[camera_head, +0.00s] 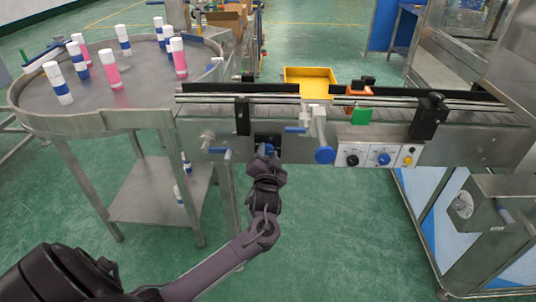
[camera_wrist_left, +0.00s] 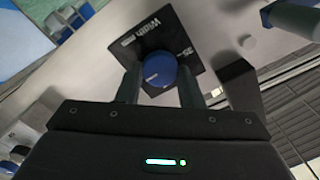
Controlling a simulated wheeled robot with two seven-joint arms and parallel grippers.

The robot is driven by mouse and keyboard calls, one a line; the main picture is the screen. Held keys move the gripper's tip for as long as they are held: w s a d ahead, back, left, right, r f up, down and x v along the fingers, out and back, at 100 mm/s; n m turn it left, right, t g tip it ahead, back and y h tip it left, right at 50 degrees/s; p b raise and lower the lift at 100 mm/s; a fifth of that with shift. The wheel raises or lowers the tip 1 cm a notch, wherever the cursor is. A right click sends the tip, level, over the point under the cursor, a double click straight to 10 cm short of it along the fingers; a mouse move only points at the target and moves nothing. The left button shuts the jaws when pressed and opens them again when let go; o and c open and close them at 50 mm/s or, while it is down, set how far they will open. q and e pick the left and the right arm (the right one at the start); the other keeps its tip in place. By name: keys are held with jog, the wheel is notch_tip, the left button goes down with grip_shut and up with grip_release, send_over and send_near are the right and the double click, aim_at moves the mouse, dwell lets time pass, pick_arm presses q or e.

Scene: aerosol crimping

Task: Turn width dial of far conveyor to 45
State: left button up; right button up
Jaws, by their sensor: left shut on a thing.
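The width dial is a blue round knob (camera_wrist_left: 160,69) on a black plate (camera_wrist_left: 178,28) marked "Width", seen in the left wrist view. In the head view the dial (camera_head: 267,149) shows small on the front of the conveyor (camera_head: 213,140), partly hidden by my gripper. My left gripper (camera_head: 267,160) is shut on the dial, with one finger on each side of it in the left wrist view (camera_wrist_left: 160,86). The number on the plate is too tilted and small to read surely. My right gripper is not in view.
A round steel table (camera_head: 135,117) with several cans stands at the left. Blue-handled levers (camera_head: 296,130), a large blue knob (camera_head: 324,155) and a control panel (camera_head: 376,156) sit right of the dial. A yellow bin (camera_head: 310,80) stands behind. The floor in front is clear.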

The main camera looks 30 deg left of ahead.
pick_arm(q)
jog(key=n, duration=0.6)
jog(key=n+b, duration=0.1)
jog(key=n, duration=0.2)
jog(key=shift+n, duration=0.4)
jog(key=shift+s+a+n+b, duration=0.1)
jog(key=shift+n+b, duration=0.2)
jog(key=shift+n, duration=1.6)
jog(key=o, duration=1)
jog(key=shift+c, duration=0.2)
